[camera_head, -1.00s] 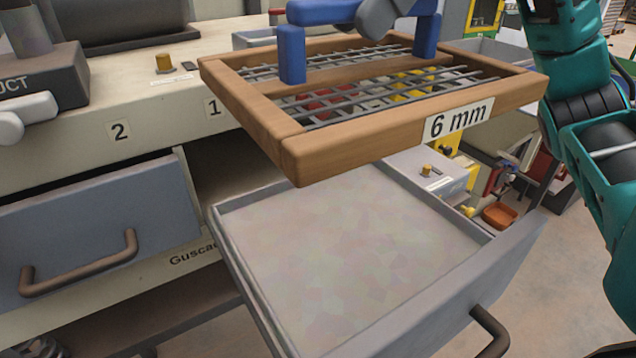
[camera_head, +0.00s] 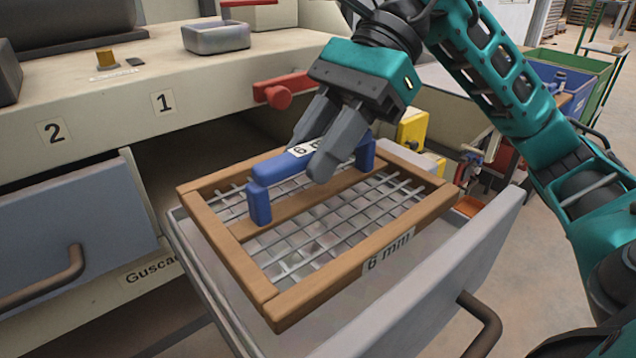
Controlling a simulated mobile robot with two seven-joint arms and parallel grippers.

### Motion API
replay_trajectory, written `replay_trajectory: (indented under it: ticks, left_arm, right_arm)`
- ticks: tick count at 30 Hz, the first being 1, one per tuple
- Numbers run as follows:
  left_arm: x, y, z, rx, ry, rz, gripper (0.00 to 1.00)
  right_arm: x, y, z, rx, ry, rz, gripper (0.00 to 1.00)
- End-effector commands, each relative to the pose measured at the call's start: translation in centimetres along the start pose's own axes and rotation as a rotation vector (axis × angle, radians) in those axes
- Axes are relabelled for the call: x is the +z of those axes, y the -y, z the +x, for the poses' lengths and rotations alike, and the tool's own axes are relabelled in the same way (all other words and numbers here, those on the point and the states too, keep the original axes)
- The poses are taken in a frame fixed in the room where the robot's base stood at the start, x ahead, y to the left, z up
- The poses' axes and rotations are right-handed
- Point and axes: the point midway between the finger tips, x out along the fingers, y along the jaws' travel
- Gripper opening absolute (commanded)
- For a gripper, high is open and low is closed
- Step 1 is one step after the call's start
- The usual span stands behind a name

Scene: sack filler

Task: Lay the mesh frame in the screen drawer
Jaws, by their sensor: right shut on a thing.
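The mesh frame (camera_head: 253,268) is a wooden rectangle with a metal grid, a blue bridge handle and a "6 mm" label on its front side. It is over the open grey screen drawer (camera_head: 425,295), roughly level and slightly turned to it. I cannot tell whether it touches the drawer floor. My right gripper (camera_head: 318,160) is shut on the blue handle (camera_head: 283,168) from above. The frame hides most of the drawer floor. My left gripper is not in view.
A red handle (camera_head: 283,90) projects from the machine above the open drawer. A small grey tray (camera_head: 216,37) sits on the top ledge. Yellow parts (camera_head: 413,128) stand behind the frame.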

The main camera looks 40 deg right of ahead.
Motion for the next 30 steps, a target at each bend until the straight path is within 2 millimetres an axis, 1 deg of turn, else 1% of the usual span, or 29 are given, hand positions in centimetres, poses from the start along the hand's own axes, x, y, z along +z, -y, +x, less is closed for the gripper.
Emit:
replay_trajectory:
  ticks: [6,9,15,19,20,27,28,30]
  left_arm:
    - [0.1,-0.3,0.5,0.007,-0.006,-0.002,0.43]
    - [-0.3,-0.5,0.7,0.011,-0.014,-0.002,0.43]
    - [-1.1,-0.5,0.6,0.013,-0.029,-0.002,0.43]
    - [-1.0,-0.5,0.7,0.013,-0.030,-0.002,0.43]
    - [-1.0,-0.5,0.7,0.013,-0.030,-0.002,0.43]
    - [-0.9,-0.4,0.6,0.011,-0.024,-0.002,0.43]
    - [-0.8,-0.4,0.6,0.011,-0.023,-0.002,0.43]
    - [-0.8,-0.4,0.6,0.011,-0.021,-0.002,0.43]
  right_arm:
    - [-2.0,0.0,2.1,0.002,0.001,0.004,0.00]
    - [-2.6,0.0,2.6,0.001,0.000,0.002,0.00]
    - [-2.7,0.0,2.6,-0.002,0.000,0.000,0.00]
    - [-2.8,0.0,2.8,-0.001,0.000,0.000,0.00]
    - [-2.9,0.0,2.8,0.000,-0.001,0.000,0.28]
    - [-2.8,0.0,2.8,0.000,-0.001,0.000,0.51]
    - [-2.8,0.0,2.8,0.001,-0.001,0.000,0.53]
    - [-2.8,0.0,2.8,0.000,-0.001,0.000,0.53]
